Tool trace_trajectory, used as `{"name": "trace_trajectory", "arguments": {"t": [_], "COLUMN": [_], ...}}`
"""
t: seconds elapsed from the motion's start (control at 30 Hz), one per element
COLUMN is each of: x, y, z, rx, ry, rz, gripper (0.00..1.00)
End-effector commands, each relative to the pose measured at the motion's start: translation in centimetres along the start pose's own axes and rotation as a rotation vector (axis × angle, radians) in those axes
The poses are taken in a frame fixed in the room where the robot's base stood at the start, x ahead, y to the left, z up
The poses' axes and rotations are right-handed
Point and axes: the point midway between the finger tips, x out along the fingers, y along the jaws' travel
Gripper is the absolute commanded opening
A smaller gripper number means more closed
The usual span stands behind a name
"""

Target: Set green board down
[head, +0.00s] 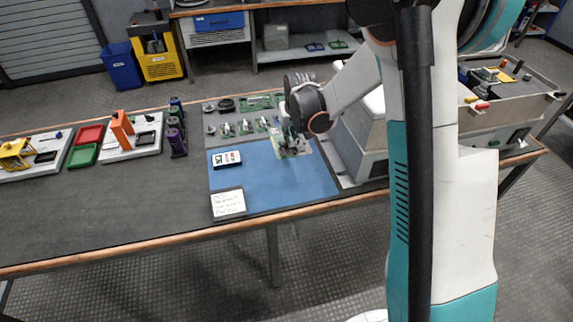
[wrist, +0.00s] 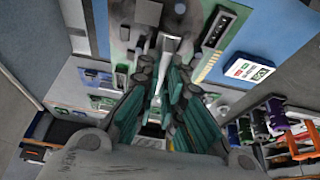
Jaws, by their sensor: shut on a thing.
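The green board (head: 298,148), pale green with dark and metal parts, is at the upper right part of the blue mat (head: 275,188). My gripper (head: 291,135) is above the board and shut on it. In the wrist view my gripper's fingers (wrist: 165,48) close on a part standing up from the board (wrist: 124,38), which fills the top middle. Blue mat shows on both sides of the board there. I cannot tell whether the board touches the mat or hangs just above it.
A black-and-white device (head: 227,158) and a white written card (head: 228,203) lie on the mat's left side. A grey tray with several small green boards (head: 245,126) is behind. A large grey box (head: 362,135) stands close right. The mat's lower middle is clear.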

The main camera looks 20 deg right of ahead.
Motion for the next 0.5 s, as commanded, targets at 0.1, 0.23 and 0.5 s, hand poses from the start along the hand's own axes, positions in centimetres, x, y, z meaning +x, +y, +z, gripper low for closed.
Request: {"name": "trace_trajectory", "arguments": {"t": [0.1, 0.23, 0.5], "x": [3.2, 5.8, 8.0], "y": [0.0, 0.0, 0.0], "z": [1.3, 2.4, 3.3], "rx": [0.000, 0.000, 0.000], "ry": [0.000, 0.000, 0.000], "rz": [0.000, 0.000, 0.000], "gripper": [0.00, 0.00, 0.00]}}
